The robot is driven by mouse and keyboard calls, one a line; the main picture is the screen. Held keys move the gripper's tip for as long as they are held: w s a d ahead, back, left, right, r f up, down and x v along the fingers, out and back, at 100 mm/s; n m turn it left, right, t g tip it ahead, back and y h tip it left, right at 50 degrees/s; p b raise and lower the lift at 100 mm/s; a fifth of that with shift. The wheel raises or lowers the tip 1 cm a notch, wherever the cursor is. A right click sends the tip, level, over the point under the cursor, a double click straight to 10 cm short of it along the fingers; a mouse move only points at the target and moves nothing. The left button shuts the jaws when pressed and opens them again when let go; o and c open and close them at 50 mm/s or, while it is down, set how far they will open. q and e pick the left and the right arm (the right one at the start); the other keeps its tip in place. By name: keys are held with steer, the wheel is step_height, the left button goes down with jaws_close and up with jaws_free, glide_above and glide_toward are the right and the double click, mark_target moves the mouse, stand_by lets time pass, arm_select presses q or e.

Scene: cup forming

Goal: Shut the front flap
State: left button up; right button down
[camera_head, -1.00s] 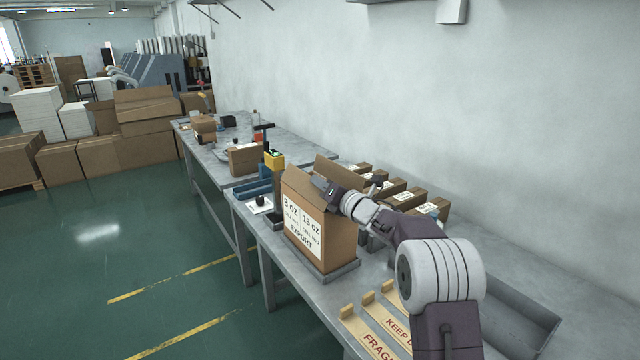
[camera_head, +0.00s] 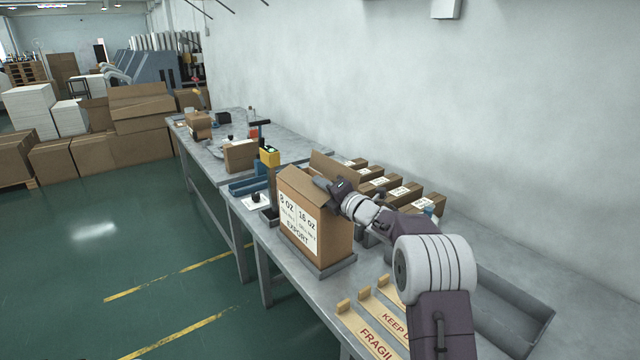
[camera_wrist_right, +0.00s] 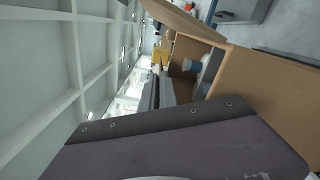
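The open carton (camera_head: 327,246) stands upright on the bench, with a printed label (camera_head: 298,222) on its left-facing side. A brown flap (camera_head: 334,167) stands up at its back. Another flap (camera_head: 300,181) lies at a slant along the top edge above the label. My right gripper (camera_head: 325,184) is at the carton's top opening, between these flaps. In the right wrist view its fingers (camera_wrist_right: 161,86) look shut together with nothing between them. Pale and blue-grey contents (camera_wrist_right: 203,72) show inside the carton. Contact with a flap cannot be told. My left gripper is out of view.
Several small labelled cartons (camera_head: 400,194) line the bench behind the carton. Label strips (camera_head: 372,322) lie at the front and a grey tray (camera_head: 512,312) is at the right.

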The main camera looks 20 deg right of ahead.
steer(key=c, duration=1.6)
jaws_free()
steer(key=shift+c, duration=0.2)
